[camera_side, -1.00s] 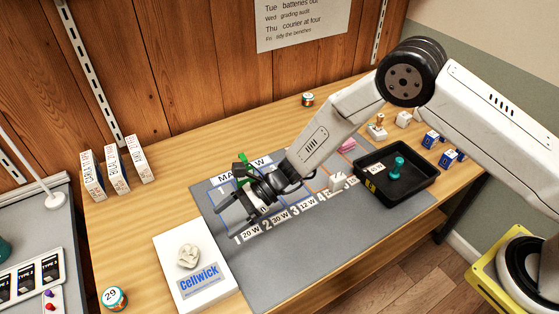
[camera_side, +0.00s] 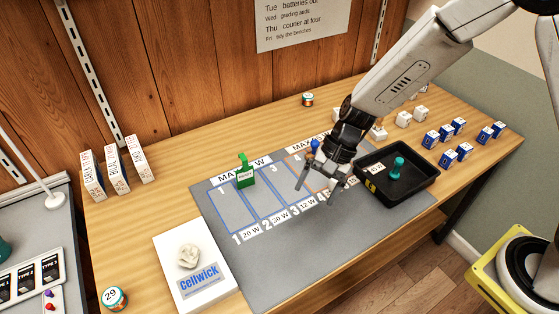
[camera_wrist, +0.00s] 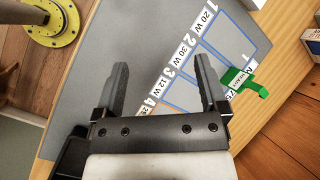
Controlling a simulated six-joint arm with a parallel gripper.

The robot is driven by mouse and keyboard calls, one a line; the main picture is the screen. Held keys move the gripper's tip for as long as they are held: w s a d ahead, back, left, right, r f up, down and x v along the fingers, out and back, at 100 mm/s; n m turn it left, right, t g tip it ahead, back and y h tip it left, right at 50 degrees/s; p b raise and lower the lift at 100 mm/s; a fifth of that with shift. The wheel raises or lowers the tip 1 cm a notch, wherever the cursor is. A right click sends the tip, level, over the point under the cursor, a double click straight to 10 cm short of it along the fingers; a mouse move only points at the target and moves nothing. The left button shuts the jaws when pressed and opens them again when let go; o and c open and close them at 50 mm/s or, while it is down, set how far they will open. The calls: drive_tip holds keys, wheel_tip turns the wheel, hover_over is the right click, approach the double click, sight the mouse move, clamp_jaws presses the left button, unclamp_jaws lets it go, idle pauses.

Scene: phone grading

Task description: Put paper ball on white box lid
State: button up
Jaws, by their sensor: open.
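The crumpled, off-white paper ball (camera_side: 188,256) rests on the white box lid (camera_side: 170,283), which carries a blue "Cellwick" label and lies at the front left of the bench in the side view. My gripper (camera_side: 317,193) is open over the grey mat, well to the right of the lid and close to the black tray. In the wrist view my gripper (camera_wrist: 160,88) also shows open, with only grey mat and its printed numbers between the fingers. The ball and the lid are out of the wrist view.
A black tray (camera_side: 420,199) holds a teal piece (camera_side: 398,167). A green clip-like piece (camera_side: 245,175) stands on the grey mat (camera_side: 270,275). A round tin (camera_side: 115,298) sits left of the lid. Upright boxes (camera_side: 115,168) stand at the back left; small blue boxes (camera_side: 449,158) stand right.

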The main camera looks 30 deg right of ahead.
drive_tip(key=s+d+r+n+t+h, duration=0.1)
drive_tip(key=s+d+r+n+h, duration=0.2)
drive_tip(key=d, duration=0.5)
drive_tip(key=s+d+r+n+t+h, duration=0.2)
drive_tip(key=s+d+r+n+h, duration=0.1)
drive_tip(key=s+d+n, duration=0.3)
drive_tip(key=d, duration=0.2)
drive_tip(key=shift+d+t, duration=0.3)
drive_tip(key=shift+w, duration=0.1)
